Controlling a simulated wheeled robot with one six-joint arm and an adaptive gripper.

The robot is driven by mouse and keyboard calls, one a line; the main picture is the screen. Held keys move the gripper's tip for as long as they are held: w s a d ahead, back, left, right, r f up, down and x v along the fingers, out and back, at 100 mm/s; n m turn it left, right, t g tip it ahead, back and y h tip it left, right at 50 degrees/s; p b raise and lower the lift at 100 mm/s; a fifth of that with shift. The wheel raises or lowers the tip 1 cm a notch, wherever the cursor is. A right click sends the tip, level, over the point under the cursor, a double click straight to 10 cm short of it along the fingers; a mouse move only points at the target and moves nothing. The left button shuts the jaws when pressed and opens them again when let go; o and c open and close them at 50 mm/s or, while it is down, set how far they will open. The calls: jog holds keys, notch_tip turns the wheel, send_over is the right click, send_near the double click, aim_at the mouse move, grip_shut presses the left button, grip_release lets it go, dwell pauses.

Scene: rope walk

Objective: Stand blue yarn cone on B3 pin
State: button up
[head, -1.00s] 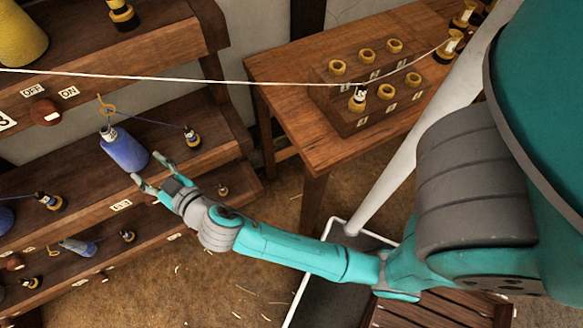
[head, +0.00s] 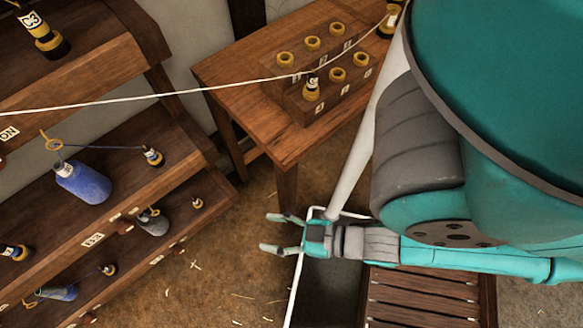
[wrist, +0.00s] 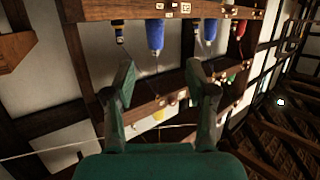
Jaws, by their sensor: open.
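The blue yarn cone (head: 83,186) sits on the middle shelf at left in the head view. Its pale top is under a yellow loop (head: 53,142), and a thin strand runs to a small dark spool (head: 153,158). My gripper (head: 268,232) is open and empty above the floor, well to the right of the cone. Its two fingers also show apart in the wrist view (wrist: 160,76), with blue cones beyond them on shelves seen upside down.
A white line (head: 150,97) crosses above the shelves. A grey cone (head: 153,222) sits on the lower shelf. The floor between is open.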

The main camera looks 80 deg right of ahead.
jog(key=shift+m+h, duration=0.3)
jog(key=s+r, duration=0.1)
jog(key=s, duration=0.2)
jog(key=s+r, duration=0.1)
jog(key=shift+s+d+r, duration=0.15)
jog(key=shift+d+r, duration=0.15)
dwell(1.0)
